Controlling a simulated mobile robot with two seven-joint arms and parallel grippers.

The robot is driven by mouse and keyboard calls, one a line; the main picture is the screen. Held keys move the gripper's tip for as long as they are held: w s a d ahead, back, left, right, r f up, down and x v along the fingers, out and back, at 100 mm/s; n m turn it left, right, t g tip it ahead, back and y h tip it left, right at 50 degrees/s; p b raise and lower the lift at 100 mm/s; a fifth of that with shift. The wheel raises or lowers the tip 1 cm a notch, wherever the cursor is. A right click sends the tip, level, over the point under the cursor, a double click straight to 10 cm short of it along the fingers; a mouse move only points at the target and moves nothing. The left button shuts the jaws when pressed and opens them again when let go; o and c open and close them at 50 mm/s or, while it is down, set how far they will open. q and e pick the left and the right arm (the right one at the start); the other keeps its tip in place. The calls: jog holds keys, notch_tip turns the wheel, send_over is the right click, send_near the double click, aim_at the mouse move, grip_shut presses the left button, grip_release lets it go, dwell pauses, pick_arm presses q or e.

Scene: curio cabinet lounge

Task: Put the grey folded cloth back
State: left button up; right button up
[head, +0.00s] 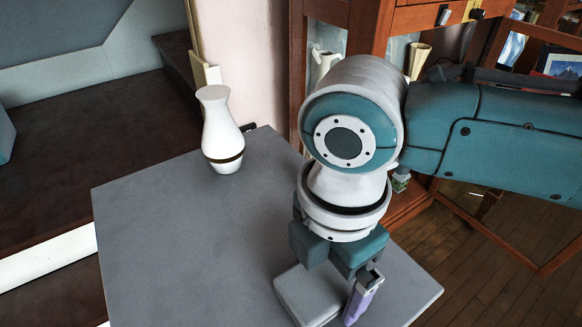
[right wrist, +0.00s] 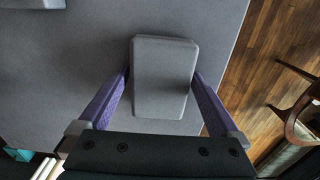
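The grey folded cloth (head: 308,292) is a flat, thick pad at the near part of the grey table (head: 160,230). In the right wrist view the cloth (right wrist: 163,72) lies between the two purple fingers of my right gripper (right wrist: 162,73). The fingertips are at its left and right edges, touching or very nearly so; I cannot tell whether they press on it. In the head view my right gripper (head: 335,287) points down over the cloth, and one purple finger stands beside its right edge. The other finger is hidden. My left gripper is not in view.
A white vase (head: 222,130) with a dark band stands at the table's far side. A wooden cabinet (head: 370,25) with jugs is behind my right arm. A grey block (right wrist: 30,4) is cut off at the right wrist view's top left. The table's left part is clear.

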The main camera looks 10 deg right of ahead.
aim_at(326, 275)
jog(key=shift+r, duration=0.1)
notch_tip(326, 275, up, 11)
jog(key=p, duration=0.4)
jog(key=s+a+m+t+y, duration=0.1)
jog(key=s+a+m+y, duration=0.35)
jog(key=m, duration=0.25)
jog(key=s+d+m+t+h, duration=0.1)
jog(key=s+d+m+h, duration=0.1)
jog(key=s+d+m, duration=0.2)
jog(key=s+d+f+m+t+h, duration=0.1)
jog(key=s+d+m+h, duration=0.1)
jog(key=d+m, duration=0.7)
jog(key=shift+s+d+f+t, duration=0.25)
jog(key=shift+s+d+t, duration=0.1)
jog(key=shift+s, duration=0.55)
